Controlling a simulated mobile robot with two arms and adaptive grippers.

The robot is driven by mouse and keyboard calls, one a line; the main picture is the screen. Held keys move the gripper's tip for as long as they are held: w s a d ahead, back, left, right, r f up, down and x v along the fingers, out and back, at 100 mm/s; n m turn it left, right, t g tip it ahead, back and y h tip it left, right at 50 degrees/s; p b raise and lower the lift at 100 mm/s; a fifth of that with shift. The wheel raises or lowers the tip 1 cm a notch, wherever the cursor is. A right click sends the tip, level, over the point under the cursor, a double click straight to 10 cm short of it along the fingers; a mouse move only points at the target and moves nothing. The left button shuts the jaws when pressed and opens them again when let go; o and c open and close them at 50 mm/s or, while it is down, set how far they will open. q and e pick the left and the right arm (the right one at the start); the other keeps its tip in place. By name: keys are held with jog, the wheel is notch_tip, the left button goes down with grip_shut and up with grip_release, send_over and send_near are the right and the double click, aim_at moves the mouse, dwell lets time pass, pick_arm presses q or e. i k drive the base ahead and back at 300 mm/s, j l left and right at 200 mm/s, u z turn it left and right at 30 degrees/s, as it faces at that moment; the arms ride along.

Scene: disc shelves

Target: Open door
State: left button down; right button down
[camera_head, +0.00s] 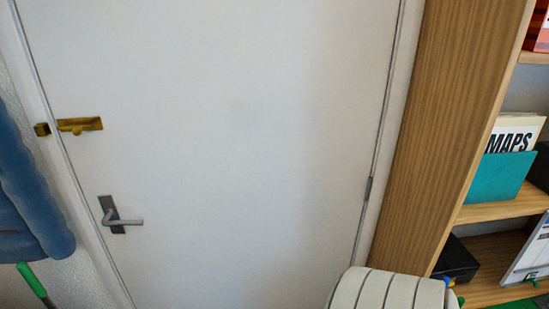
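A white door (240,120) fills the middle of the head view and looks closed in its frame. Its lever handle (124,221) sits on a dark plate at the lower left and points right, about level. A brass bolt latch (80,125) is mounted above it near the left edge. A small brass catch (42,129) sits on the frame beside it, with a gap between the two. A hinge (368,188) shows on the right edge. Neither of my grippers is in view.
A wooden shelf unit (455,120) stands close to the right of the door, holding a teal folder (500,177) and boxes. A blue padded thing (35,205) hangs at the left. A pale ribbed rounded object (392,290) is at the bottom, before the door's hinge side.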

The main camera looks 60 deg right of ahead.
aim_at(242, 135)
jog(key=z, duration=1.55)
